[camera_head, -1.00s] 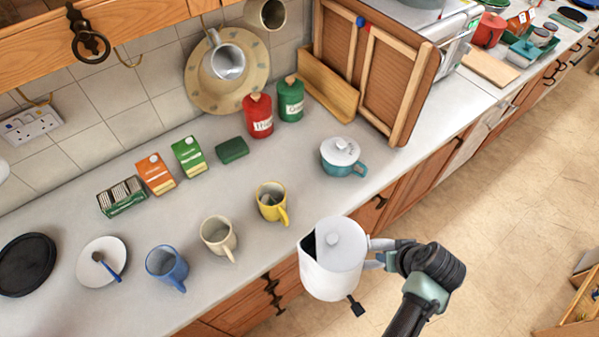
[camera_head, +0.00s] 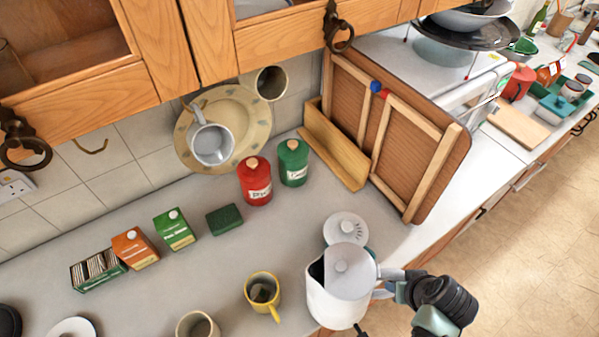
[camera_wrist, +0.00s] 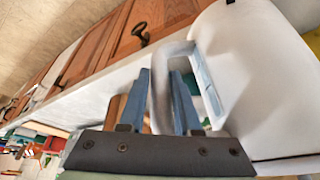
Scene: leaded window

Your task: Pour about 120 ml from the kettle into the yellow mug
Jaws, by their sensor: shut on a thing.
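The white kettle (camera_head: 338,290) is held upright by its handle, in front of the counter's edge or just over it. Its spout side faces left, toward the mugs. My gripper (camera_head: 388,282) is shut on the kettle's handle from the right. In the wrist view my gripper's fingers (camera_wrist: 160,100) lie on either side of the handle, with the white kettle body (camera_wrist: 260,85) at the right. The yellow mug (camera_head: 262,292) stands upright on the counter, left of the kettle and apart from it, its handle toward the front. Something dark greenish lies inside it.
A cream mug (camera_head: 197,325) stands left of the yellow mug. Red (camera_head: 255,182) and green (camera_head: 293,163) canisters, tea boxes (camera_head: 135,248) and a green block (camera_head: 224,219) stand farther back. Wooden cupboards (camera_head: 150,50) hang above.

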